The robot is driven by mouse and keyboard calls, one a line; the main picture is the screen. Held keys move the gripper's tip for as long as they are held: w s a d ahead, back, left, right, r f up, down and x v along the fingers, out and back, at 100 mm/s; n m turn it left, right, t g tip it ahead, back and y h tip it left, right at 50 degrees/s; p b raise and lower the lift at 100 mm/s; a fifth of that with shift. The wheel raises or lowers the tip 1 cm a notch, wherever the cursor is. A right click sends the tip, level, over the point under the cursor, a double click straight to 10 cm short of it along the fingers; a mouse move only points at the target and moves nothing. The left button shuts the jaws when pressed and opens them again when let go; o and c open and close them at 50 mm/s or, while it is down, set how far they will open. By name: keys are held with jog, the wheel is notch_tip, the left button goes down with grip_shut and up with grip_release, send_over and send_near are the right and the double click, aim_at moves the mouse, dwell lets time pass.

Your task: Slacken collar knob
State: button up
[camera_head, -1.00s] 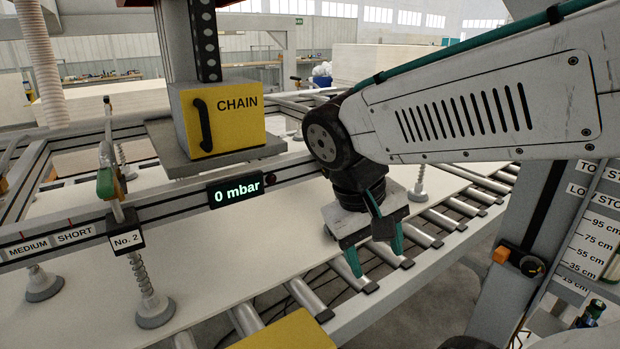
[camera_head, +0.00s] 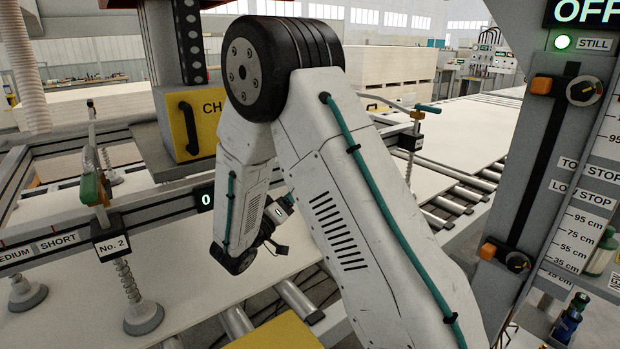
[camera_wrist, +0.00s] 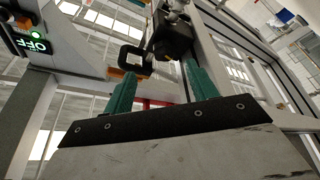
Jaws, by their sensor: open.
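Two orange-and-black collars sit on the slotted grey post at the right in the head view. My gripper is mostly hidden behind my arm in the head view, left of the post and apart from both collars. In the wrist view my gripper (camera_wrist: 160,85) has its two teal fingers spread, with nothing held between them.
A display reading OFF (camera_head: 588,10) and a lit green lamp (camera_head: 562,42) top the post. A height scale (camera_head: 587,235) and bottles (camera_head: 570,318) stand beside it. A yellow CHAIN box (camera_head: 180,125) and roller conveyor (camera_head: 465,193) lie left. The wrist view shows a dark block (camera_wrist: 171,38) beyond my fingers.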

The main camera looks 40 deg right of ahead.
jog(key=x, duration=0.7)
jog(key=shift+w+d, duration=0.2)
jog(key=shift+w, duration=0.2)
jog(key=c, duration=1)
